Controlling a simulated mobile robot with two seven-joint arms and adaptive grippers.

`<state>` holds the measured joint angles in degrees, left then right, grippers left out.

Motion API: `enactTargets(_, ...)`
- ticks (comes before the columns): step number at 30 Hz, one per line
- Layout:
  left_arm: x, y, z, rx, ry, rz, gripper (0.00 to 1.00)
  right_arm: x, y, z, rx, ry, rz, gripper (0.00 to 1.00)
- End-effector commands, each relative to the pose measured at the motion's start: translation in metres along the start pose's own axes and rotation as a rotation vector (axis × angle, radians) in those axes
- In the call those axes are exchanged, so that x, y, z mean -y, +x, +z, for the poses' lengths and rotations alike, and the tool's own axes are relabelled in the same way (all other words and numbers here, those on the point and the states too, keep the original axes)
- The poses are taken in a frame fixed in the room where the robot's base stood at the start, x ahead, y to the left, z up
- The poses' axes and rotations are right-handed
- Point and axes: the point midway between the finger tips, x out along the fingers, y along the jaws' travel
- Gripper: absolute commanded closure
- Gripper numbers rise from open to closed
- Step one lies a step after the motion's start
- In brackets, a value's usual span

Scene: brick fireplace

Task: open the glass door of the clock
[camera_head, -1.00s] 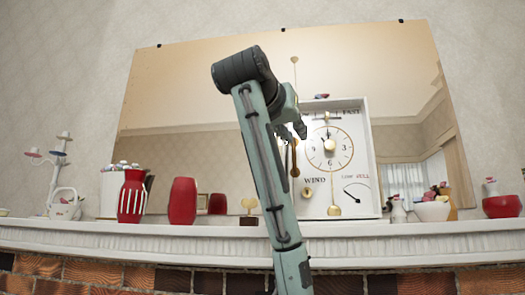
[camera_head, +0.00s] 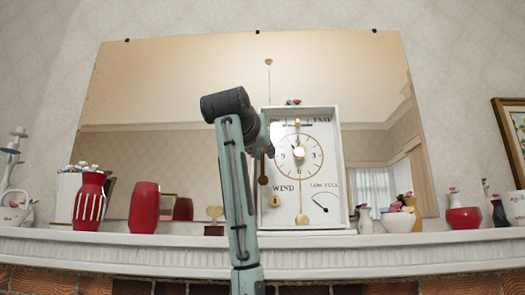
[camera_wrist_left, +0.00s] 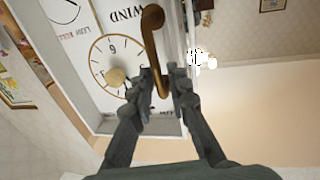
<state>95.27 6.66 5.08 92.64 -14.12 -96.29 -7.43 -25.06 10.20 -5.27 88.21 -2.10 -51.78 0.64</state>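My left gripper (camera_head: 268,144) is at the clock's left side by this handle. In the left wrist view the two dark fingers (camera_wrist_left: 163,78) are close together on either side of the brass handle (camera_wrist_left: 154,45). I cannot tell whether they press on it. My right gripper is not in view.
The white mantel shelf (camera_head: 150,240) holds a striped red vase (camera_head: 88,203), a plain red vase (camera_head: 144,202) and a gold heart ornament (camera_head: 214,215) left of the clock. White and red bowls stand to its right. A large mirror (camera_head: 180,80) is behind.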

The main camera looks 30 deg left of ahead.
Motion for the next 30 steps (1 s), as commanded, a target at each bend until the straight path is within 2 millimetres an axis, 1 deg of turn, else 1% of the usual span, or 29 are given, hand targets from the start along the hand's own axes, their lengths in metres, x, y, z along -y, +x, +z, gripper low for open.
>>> enactTargets(3, 0.000, 0.000, 0.000, 0.000, 0.000, 0.000, 0.83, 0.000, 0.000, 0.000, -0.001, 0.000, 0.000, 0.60)
enactTargets(4, 0.000, 0.000, 0.000, 0.000, 0.000, 0.000, 0.86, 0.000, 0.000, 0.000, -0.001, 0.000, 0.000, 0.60)
enactTargets(7, 0.000, 0.000, 0.000, 0.000, 0.000, 0.000, 0.98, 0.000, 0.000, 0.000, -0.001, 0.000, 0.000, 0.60)
enactTargets(8, 0.000, 0.000, 0.000, 0.000, 0.000, 0.000, 1.00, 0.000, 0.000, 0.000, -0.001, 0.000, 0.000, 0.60)
enactTargets(23, -0.001, -0.001, 0.000, 0.000, 0.000, 0.000, 1.00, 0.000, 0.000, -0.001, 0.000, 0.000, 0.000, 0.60)
enactTargets(26, -0.004, -0.001, 0.000, 0.000, 0.000, -0.001, 1.00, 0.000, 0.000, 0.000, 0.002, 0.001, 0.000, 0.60)
enactTargets(30, -0.014, -0.002, 0.000, 0.000, 0.001, -0.005, 1.00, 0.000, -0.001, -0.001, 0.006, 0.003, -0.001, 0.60)
